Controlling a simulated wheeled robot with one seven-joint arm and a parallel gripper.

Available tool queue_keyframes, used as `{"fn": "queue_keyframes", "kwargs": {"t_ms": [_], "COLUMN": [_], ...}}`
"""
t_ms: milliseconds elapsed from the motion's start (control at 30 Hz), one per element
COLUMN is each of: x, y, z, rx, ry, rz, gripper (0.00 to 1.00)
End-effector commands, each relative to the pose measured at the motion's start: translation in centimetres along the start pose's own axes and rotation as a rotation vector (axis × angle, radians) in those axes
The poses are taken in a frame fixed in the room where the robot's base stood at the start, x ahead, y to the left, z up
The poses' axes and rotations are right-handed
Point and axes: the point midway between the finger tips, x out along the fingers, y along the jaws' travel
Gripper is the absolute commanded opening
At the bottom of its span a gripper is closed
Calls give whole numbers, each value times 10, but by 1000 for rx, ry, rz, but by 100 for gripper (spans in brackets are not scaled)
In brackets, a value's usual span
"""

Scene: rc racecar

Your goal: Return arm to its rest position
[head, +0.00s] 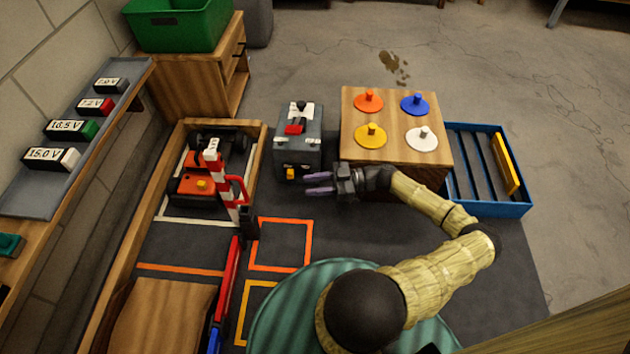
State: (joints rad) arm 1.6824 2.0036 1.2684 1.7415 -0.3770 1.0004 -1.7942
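My gripper (319,184) is in the middle of the head view, at the end of my bamboo-patterned arm (430,272). Its two purple fingers point left and stand apart with nothing seen between them. The gripper is just in front of the grey box with a lever (308,133) and left of the wooden block (355,111). My arm bends out to the right and then back to the gripper. I cannot tell the exact height of the fingers above the floor mat.
The wooden block carries orange, blue, yellow and white knobbed discs. A blue slotted tray (521,208) stands to its right. At left, an orange car (193,184) sits behind a red-white striped barrier (231,190). A shelf (40,198) holds several voltage-labelled packs. A green bin (180,33) stands behind.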

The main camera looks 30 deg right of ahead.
Motion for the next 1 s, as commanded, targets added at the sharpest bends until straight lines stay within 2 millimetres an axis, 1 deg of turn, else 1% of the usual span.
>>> {"fn": "queue_keyframes", "kwargs": {"t_ms": [500, 633, 767, 900, 1000], "x": [-1, 3, 19, 45, 59], "y": [0, -2, -11, -30, -46], "z": [0, -3, -12, -24, -31], "rx": [0, 16, 82, 208, 305], "ry": [0, -15, -77, -207, -320], "rz": [0, -18, -90, -202, -270], "gripper": [34, 34, 34, 34, 34]}}
